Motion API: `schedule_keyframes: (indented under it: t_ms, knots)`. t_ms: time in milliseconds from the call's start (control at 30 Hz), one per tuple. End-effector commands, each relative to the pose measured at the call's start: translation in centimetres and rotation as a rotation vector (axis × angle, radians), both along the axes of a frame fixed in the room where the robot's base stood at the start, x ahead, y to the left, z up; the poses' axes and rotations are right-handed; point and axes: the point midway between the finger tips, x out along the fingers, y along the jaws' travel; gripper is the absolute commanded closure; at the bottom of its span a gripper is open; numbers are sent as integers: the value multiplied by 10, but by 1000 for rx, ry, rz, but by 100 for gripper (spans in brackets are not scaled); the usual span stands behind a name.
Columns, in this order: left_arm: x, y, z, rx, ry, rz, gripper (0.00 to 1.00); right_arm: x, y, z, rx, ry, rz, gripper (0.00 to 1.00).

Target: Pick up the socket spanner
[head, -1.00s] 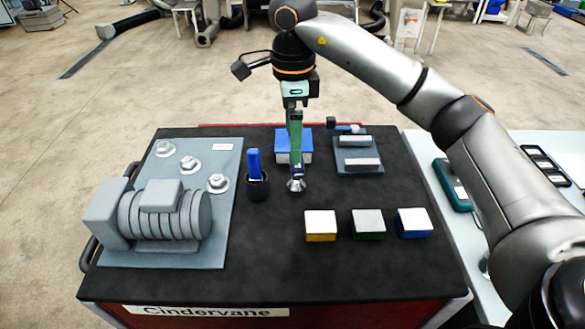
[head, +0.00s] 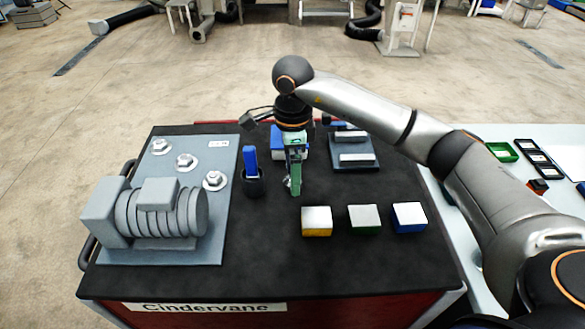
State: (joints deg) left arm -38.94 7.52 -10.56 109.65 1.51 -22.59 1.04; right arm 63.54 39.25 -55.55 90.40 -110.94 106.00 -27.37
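An upright blue handle, which looks like the socket spanner (head: 250,160), stands in a black round cup (head: 253,187) on the dark table top. Its lower end is hidden in the cup. My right gripper (head: 295,185) points down just to the right of the cup, apart from the blue handle. Its green fingers overlap in this view, so their opening does not show. A small silvery round piece (head: 288,182) shows at the fingertips; I cannot tell whether it is held. My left gripper is not in view.
A grey roller unit (head: 160,212) sits on a grey plate (head: 222,155) with several silvery bolts at the left. Blocks with yellow (head: 316,221), green (head: 364,219) and blue (head: 409,217) sides stand right of centre. A blue-and-white box (head: 276,145) is behind the gripper. The front table top is clear.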

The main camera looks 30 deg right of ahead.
Motion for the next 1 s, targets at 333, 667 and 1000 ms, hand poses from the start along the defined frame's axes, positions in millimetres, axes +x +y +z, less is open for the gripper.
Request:
schedule_keyframes:
  t_ms: [333, 667, 1000]
  knots:
    - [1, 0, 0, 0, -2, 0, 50, 0, 0, 0, 0, 1, 0, 31]
    - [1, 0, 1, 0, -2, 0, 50, 0, 0, 1, 0, 0, 0, 69]
    - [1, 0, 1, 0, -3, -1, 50, 0, 0, 1, 1, -1, 0, 98]
